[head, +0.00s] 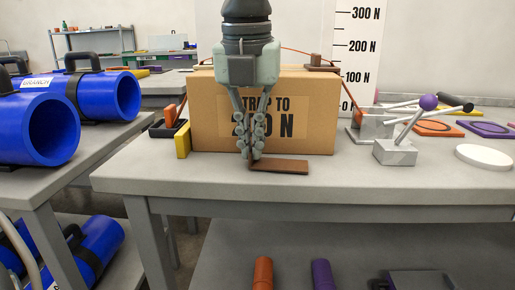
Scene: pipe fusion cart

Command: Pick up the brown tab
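The brown tab (283,166) lies flat on the grey table in front of the cardboard box, with its long side running to the right. My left gripper (250,156) points straight down over the tab's left end. Its fingertips are close together, right at a small raised brown bit at that end. They hide part of it, and I cannot tell whether they grip it. My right gripper is out of view.
The cardboard box (315,118) marked "TRIP TO" and "N" stands right behind the gripper. A yellow block (182,140) is at its left, and a metal block with levers (395,152) and a white disc (484,157) are to the right. The table front is clear.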

